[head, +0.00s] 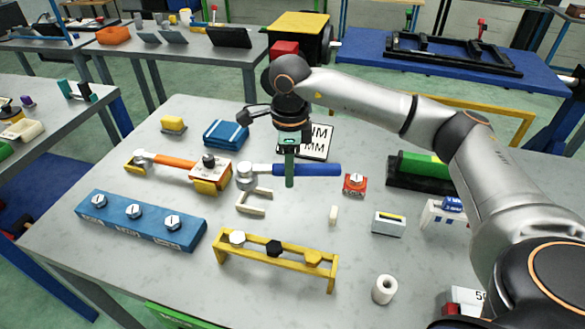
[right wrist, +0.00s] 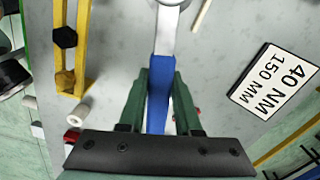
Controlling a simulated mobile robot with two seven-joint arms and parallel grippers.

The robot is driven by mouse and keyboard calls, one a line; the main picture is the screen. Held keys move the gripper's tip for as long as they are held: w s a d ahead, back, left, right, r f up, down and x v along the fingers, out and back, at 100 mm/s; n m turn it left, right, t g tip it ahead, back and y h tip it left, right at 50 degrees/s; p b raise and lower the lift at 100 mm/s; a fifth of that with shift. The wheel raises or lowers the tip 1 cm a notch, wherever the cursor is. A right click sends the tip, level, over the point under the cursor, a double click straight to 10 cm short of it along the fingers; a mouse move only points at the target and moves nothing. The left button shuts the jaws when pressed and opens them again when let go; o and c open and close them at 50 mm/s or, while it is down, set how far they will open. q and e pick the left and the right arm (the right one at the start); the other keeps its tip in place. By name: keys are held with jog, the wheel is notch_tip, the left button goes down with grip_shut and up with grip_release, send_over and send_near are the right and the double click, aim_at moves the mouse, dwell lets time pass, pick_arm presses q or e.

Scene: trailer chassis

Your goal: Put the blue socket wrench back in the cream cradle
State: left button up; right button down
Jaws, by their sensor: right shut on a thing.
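The blue socket wrench has a blue handle (head: 318,169) and a silver head (head: 247,174) that points left in the head view. My right gripper (head: 290,180) has green fingers shut on its handle, which also shows between the fingers in the right wrist view (right wrist: 160,95). The cream cradle (head: 252,204) is an angular cream bracket on the grey table, just below the wrench head in the picture. A separate small cream post (head: 333,215) stands to its right. I cannot tell the wrench's exact height above the table. My left gripper is not in view.
An orange-handled wrench (head: 172,161) lies in yellow supports at left. A white sign (head: 315,141) is behind. A white roll (head: 384,289) stands front right.

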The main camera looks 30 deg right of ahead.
jog(key=m, duration=0.1)
jog(key=w+d+m, duration=0.1)
jog(key=m, duration=0.1)
jog(key=shift+d, duration=0.15)
jog(key=shift+s, duration=0.1)
jog(key=shift+f+b, duration=3.75)
jog(key=shift+f, duration=1.55)
jog(key=shift+c, duration=0.2)
grip_release()
